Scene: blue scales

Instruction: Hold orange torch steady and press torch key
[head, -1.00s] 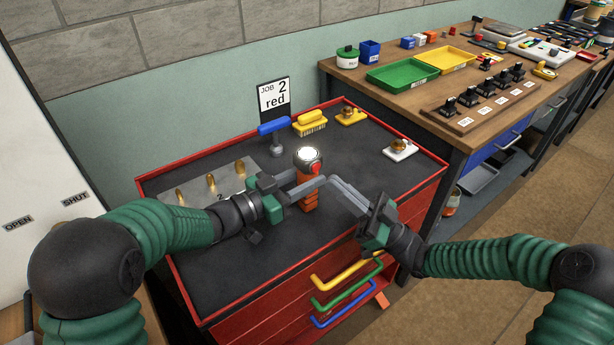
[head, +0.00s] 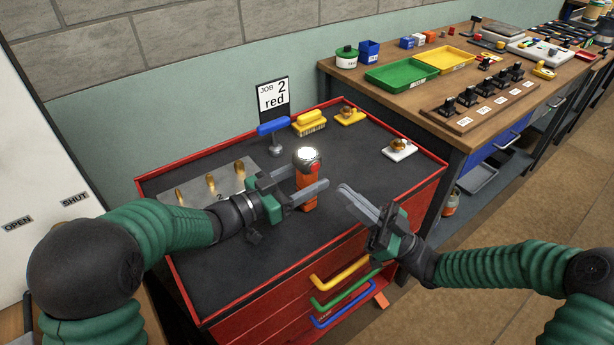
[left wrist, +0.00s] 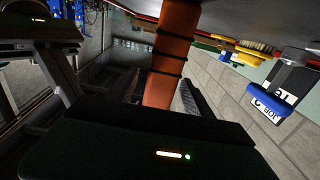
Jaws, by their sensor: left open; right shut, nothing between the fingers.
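The orange torch (head: 308,182) stands upright on the dark top of the red cabinet, its round white lens lit and facing up. A red key (head: 315,167) shows on the right of its dark head. My left gripper (head: 312,186) is open, with its fingers on either side of the torch body; contact cannot be told. The orange body (left wrist: 172,55) also shows in the left wrist view, between the dark fingers. My right gripper (head: 343,190) is shut and empty, to the right of the torch and apart from it.
A plate with brass pegs (head: 230,178) lies left. Small knob blocks (head: 399,149) sit at the right. A wooden bench (head: 460,120) adjoins.

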